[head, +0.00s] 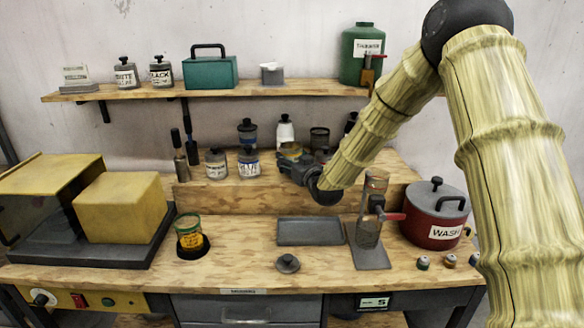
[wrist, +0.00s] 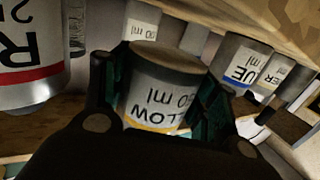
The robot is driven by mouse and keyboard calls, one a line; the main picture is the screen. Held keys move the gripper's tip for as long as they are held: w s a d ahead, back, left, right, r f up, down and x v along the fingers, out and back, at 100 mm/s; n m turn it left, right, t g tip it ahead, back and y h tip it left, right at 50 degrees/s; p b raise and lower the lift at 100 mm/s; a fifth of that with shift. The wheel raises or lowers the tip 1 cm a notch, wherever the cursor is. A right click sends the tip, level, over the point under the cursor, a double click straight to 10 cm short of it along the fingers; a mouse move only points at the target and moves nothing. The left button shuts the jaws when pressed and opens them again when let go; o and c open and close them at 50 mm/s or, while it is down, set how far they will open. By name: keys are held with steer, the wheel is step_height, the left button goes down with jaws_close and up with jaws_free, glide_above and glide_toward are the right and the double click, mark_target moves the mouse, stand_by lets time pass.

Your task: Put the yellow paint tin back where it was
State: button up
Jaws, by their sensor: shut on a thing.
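The yellow paint tin (wrist: 158,95) is between the two fingers of my gripper (wrist: 165,105) in the wrist view, with the fingers shut on its sides. Its white label shows part of the word YELLOW, upside down in this view, above a yellow band. In the head view my gripper (head: 296,165) is over the raised back step of the bench, right of the blue-labelled tin (head: 248,164). The held tin is mostly hidden there by my gripper. The wrist view does not clearly show whether the tin touches the step.
A grey jar (head: 216,164) stands left of the blue-labelled tin, with several bottles behind. A glass jar (head: 189,230), grey tray (head: 310,231), clamp stand (head: 370,258) and red WASH pot (head: 435,215) are on the bench. A shelf (head: 230,90) runs above.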

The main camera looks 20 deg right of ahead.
steer(key=shift+w+d, duration=0.15)
steer(key=shift+w, duration=0.2)
step_height(320, 180, down, 3)
steer(key=shift+f+p, duration=0.15)
steer(key=shift+p, duration=0.65)
steer(key=shift+f, duration=0.1)
steer(key=shift+f, duration=0.2)
steer(key=o, duration=1.3)
steer(key=shift+s, duration=0.1)
steer(key=shift+c, duration=0.2)
steer(key=shift+r, duration=0.1)
